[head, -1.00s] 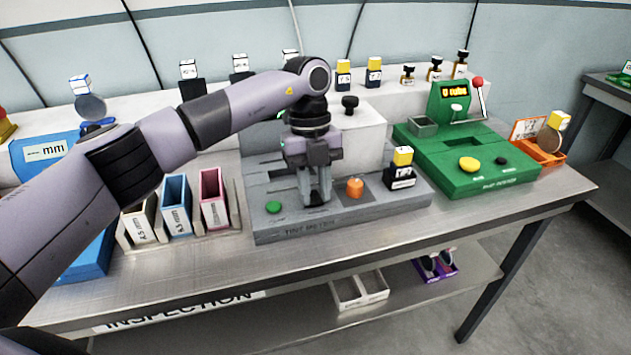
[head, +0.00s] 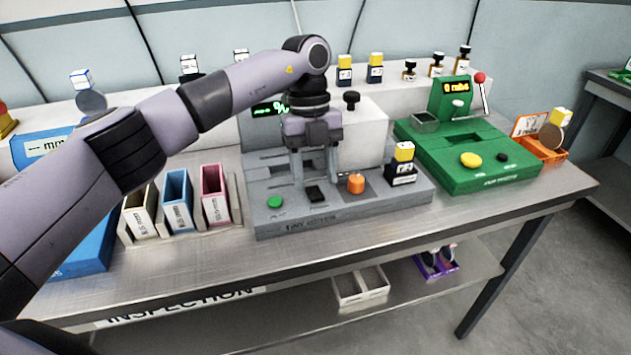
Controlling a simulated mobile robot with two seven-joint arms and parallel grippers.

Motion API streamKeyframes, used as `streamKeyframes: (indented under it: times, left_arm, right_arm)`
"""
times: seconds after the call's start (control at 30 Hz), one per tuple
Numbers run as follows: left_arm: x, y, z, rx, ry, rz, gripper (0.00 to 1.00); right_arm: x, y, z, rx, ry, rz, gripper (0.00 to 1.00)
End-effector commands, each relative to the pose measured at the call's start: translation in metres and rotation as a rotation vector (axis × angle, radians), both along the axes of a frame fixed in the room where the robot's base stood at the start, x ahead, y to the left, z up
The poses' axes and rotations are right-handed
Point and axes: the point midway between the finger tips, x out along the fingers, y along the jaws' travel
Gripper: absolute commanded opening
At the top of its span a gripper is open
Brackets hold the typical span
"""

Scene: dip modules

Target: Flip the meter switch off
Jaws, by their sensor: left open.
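The grey tint meter (head: 350,208) sits at the middle of the bench. Its small black switch (head: 315,194) is on the front deck, between a green button (head: 274,202) and an orange knob (head: 356,184). The switch's tilt is too small to tell. The meter's display (head: 268,109) is lit with a green % sign, partly hidden by my left arm. My left gripper (head: 317,184) points down over the deck behind the switch, open and empty, with its fingers apart. My right gripper is not in view.
A black-and-yellow bottle (head: 402,170) stands at the meter's right end. A green machine (head: 470,165) with a red-knobbed lever is further right. White, blue and pink bins (head: 215,193) stand to the left. The bench's front strip is clear.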

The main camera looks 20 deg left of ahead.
Motion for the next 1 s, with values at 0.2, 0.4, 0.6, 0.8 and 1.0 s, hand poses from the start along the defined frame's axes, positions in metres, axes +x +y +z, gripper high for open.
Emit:
streamKeyframes:
  times: [0.2, 0.4, 0.6, 0.8, 1.0]
  left_arm:
    - [0.008, 0.005, 0.035, -0.001, -0.002, 0.001, 0.53]
    - [0.010, 0.007, 0.047, 0.000, 0.000, 0.000, 0.53]
    - [0.010, 0.007, 0.047, 0.000, 0.001, 0.000, 0.53]
    - [0.010, 0.007, 0.047, -0.001, 0.001, 0.000, 0.53]
    - [0.010, 0.007, 0.047, -0.001, 0.001, 0.000, 0.53]
  right_arm:
    - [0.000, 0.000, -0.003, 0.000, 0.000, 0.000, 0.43]
    - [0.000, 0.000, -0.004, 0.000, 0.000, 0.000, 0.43]
    - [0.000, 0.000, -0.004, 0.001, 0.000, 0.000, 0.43]
    - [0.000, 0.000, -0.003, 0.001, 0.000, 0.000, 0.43]
    - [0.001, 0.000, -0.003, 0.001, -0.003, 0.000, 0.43]
